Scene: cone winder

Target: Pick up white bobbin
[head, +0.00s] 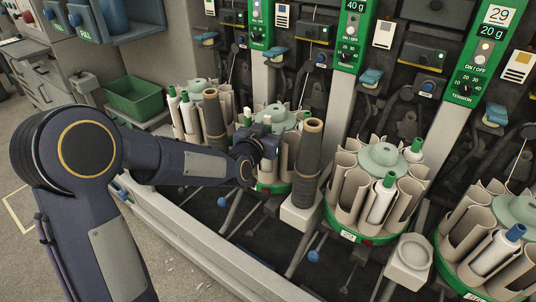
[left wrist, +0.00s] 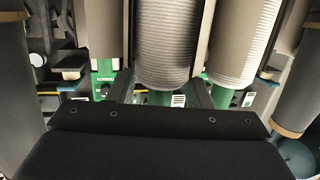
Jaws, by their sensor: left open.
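My left gripper (head: 260,132) is at the middle round magazine (head: 278,112), partly covering it in the head view. In the left wrist view, its two open fingers (left wrist: 163,88) point at a white wound bobbin (left wrist: 168,45) with a green lower end. The bobbin lies between the finger lines; I cannot tell whether they touch it. A second white bobbin (left wrist: 246,45) is just to its right. In the head view, other white bobbins with green tips stand in the right magazine (head: 382,203) and the left magazine (head: 188,115). My right gripper is not in view.
A tall brown tube (head: 308,150) stands close right of my gripper, another (head: 213,118) to its left. A magazine at the lower right holds a blue-tipped bobbin (head: 497,252). A green bin (head: 135,98) sits behind my arm. A pale rail (head: 200,240) runs along the front.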

